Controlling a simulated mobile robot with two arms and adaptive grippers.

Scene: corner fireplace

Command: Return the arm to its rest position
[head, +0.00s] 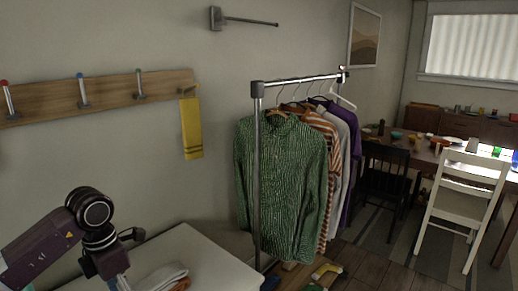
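My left arm (45,248) comes in from the left at the lower left of the head view. Its dark round wrist joint (92,209) is above the white surface. My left gripper (108,266) points down at the bottom edge of the view. Its fingertips are not clear, so I cannot tell whether it is open or shut. My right arm and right gripper are not in view.
A white-topped surface (205,258) with a folded cloth (160,277) lies by my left gripper. A clothes rack (257,180) holds several garments, a green shirt (281,180) in front. A hook board (110,92) and yellow towel (191,130) hang behind. A white chair (450,205) stands right.

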